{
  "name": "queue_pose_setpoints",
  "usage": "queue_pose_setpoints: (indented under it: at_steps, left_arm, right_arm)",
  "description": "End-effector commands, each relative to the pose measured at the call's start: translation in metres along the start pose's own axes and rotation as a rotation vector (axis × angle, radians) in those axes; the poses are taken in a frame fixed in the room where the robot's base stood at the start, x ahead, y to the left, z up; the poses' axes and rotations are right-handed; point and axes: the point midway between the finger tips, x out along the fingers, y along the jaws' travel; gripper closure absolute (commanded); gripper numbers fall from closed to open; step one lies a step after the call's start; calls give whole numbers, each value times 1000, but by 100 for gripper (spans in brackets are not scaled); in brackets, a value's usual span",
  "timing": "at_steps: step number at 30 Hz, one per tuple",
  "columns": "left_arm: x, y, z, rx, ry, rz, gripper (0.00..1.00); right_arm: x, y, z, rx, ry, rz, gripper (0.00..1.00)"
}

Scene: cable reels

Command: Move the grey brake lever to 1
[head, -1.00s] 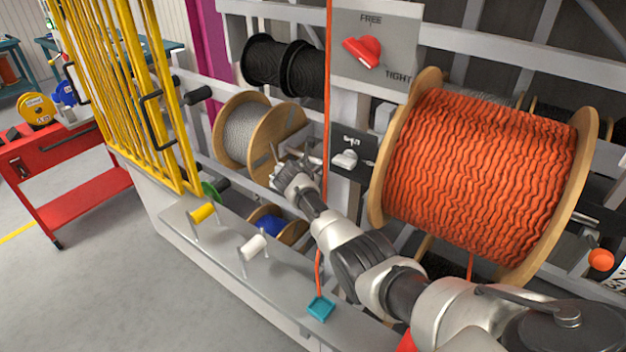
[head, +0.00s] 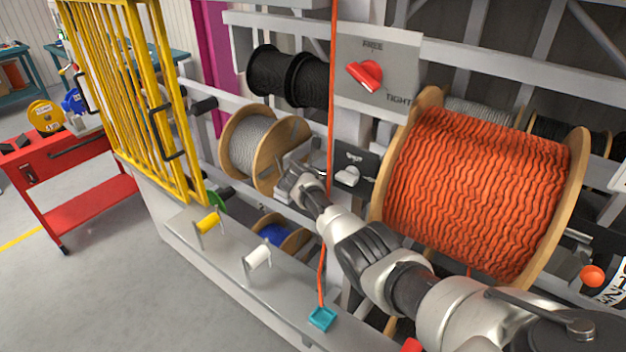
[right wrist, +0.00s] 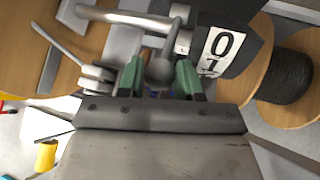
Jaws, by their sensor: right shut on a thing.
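My right gripper (right wrist: 160,78) has its green fingertips closed on both sides of the round knob of the grey brake lever (right wrist: 161,69). The lever's short stem runs up and right to a metal hub beside a dark plate with a white label (right wrist: 221,52) reading 0 and 1. The 0 is above and the 1 is below, partly cut off by the gripper. The lever's exact setting is hard to tell. In the head view my right gripper (head: 287,178) is beside the grey cable reel (head: 250,143), and it hides the lever there. My left gripper is not in view.
A taut orange cable (head: 332,100) runs down close to my right arm, with the large orange reel (head: 480,185) to the right. A plate with a white knob (head: 347,177) is near the gripper. The yellow gate (head: 125,90) stands left. Floor is free at lower left.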

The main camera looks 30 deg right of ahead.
Motion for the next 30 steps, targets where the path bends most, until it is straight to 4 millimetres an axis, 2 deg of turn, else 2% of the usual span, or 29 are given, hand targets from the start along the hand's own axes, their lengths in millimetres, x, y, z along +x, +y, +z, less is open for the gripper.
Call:
queue_pose_setpoints:
  at_steps: [1,2,6,7,15,20,26,30]
  left_arm:
    - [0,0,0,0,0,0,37]
    - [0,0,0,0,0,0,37]
    - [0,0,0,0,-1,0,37]
    - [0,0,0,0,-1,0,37]
    - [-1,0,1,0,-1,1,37]
    - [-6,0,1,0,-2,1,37]
    - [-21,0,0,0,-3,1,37]
    - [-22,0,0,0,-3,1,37]
  right_arm:
    - [-1,2,9,3,-15,7,100]
    - [-1,2,9,3,-15,7,64]
    - [-1,1,7,2,-11,5,42]
    - [-1,1,6,2,-10,4,40]
    - [-1,1,3,1,-5,2,40]
    - [-8,1,4,0,-4,2,40]
    - [-32,1,4,0,-4,4,40]
    - [-50,1,3,2,-5,5,40]
